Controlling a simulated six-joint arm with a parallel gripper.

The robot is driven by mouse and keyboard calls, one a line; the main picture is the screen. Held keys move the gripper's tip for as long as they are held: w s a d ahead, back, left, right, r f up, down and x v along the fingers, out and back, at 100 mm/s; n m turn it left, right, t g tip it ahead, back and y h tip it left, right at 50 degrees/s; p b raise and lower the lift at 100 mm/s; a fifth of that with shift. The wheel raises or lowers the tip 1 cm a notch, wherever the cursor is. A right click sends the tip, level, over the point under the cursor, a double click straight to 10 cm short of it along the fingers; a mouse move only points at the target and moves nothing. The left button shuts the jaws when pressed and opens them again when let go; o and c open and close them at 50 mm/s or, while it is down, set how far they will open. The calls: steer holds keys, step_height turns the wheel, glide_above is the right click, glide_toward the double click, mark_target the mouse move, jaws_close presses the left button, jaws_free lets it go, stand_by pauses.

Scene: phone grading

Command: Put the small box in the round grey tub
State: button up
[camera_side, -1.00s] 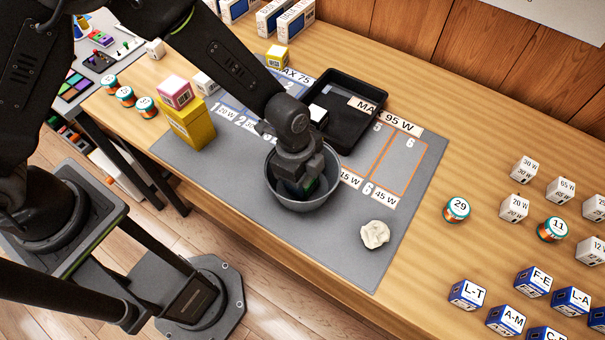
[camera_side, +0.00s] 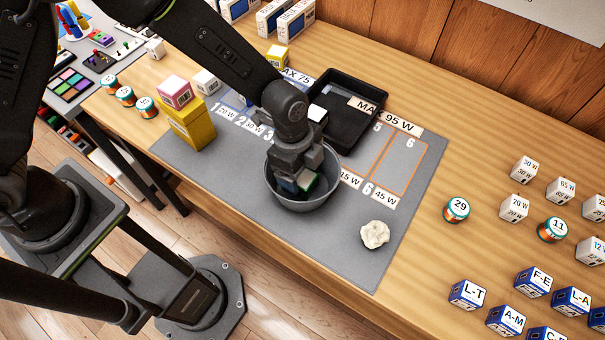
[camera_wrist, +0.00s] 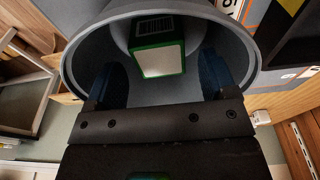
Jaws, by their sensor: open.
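The small box, green with a pale face, is in the round grey tub (camera_side: 324,196). In the side view the small box (camera_side: 306,180) shows beside my gripper's fingers. In the wrist view the small box (camera_wrist: 157,52) lies inside the grey tub (camera_wrist: 72,72), between and beyond the blue fingertips, with clear gaps at both sides. My gripper (camera_side: 296,184) reaches down into the tub. It is open, with its two fingers (camera_wrist: 161,82) spread apart and nothing held between them. My gripper hides part of the tub's inside in the side view.
A black tray (camera_side: 352,130) stands just behind the tub. A crumpled pale lump (camera_side: 375,235) lies on the grey mat (camera_side: 345,250) at right. A yellow box (camera_side: 190,124) with a pink-topped cube (camera_side: 175,92) stands at left. Several labelled cubes occupy the right side.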

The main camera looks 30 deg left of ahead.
steer(key=a+r+n+t, duration=0.15)
steer(key=a+r, duration=0.25)
steer(key=r, duration=0.5)
steer(key=a+r+n, duration=0.3)
steer(key=a+r, duration=0.1)
steer(key=r, duration=0.5)
steer(key=s+a+r+n+t+y, duration=0.1)
steer(key=s+a+r+n+t, duration=0.1)
steer(key=s+a+r+n, duration=0.2)
steer(key=s+a+r+n+t, duration=0.2)
steer(key=s+a+r+n, duration=0.2)
steer(key=s+a+n, duration=0.5)
steer(key=s+a, duration=0.1)
steer(key=a, duration=0.1)
steer(key=shift+a+r+y, duration=0.35)
steer(key=shift+a+y, duration=0.05)
